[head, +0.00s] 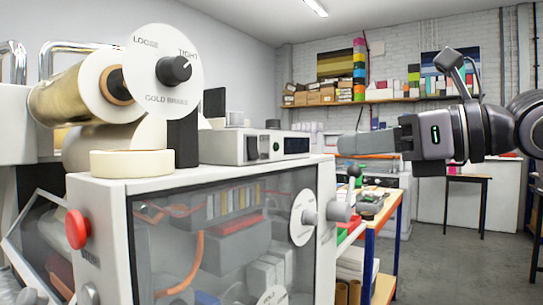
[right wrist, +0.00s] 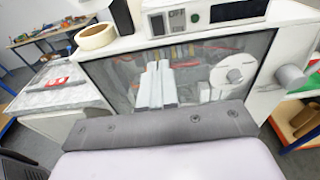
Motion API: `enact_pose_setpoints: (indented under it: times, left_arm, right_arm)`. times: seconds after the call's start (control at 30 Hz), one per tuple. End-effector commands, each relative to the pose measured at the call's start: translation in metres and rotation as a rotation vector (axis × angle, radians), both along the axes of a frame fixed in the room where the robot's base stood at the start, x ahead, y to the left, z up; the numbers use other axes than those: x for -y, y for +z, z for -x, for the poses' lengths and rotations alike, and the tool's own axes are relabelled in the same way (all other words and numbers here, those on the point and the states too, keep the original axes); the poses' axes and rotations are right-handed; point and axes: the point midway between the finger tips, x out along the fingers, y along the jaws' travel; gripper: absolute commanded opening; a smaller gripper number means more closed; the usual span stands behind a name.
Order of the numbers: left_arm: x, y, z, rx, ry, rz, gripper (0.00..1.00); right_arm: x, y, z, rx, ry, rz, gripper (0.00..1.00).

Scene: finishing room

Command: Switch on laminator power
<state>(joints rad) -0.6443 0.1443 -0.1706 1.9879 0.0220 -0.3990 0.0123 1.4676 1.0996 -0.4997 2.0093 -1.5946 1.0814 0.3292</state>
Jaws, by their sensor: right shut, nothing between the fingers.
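The laminator (head: 130,200) is a pale grey machine with a clear front panel, filling the left and middle of the head view. A control box (head: 228,147) with a dark display sits on its top. The box also shows in the right wrist view (right wrist: 208,22), with a switch (right wrist: 157,24) beside an "OFF" label. My right gripper (head: 342,146) is shut and empty, to the right of the box and apart from it in the head view. Its fingers also show in the right wrist view (right wrist: 158,66), in front of the clear panel. My left gripper is not in view.
A "GOLD BRAKE" dial (head: 165,72), gold foil roll (head: 72,92) and tape roll (head: 132,162) stand left of the box. Shelving stands behind; open floor lies right.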

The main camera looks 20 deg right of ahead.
Motion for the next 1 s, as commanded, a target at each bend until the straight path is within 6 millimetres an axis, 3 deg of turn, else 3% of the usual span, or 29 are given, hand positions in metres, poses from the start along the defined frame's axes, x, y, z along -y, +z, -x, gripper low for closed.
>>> enact_pose_setpoints:
  times: [0.27,0.8,1.0]
  left_arm:
    - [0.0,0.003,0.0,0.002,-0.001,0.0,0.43]
    - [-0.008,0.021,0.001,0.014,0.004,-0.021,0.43]
    - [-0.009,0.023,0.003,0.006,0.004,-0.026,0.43]
  right_arm:
    - [-0.006,0.0,-0.006,-0.002,0.006,-0.002,0.0]
    - [-0.07,-0.011,-0.087,-0.002,0.008,-0.003,0.0]
    - [-0.083,-0.015,-0.105,-0.002,0.006,-0.003,0.0]
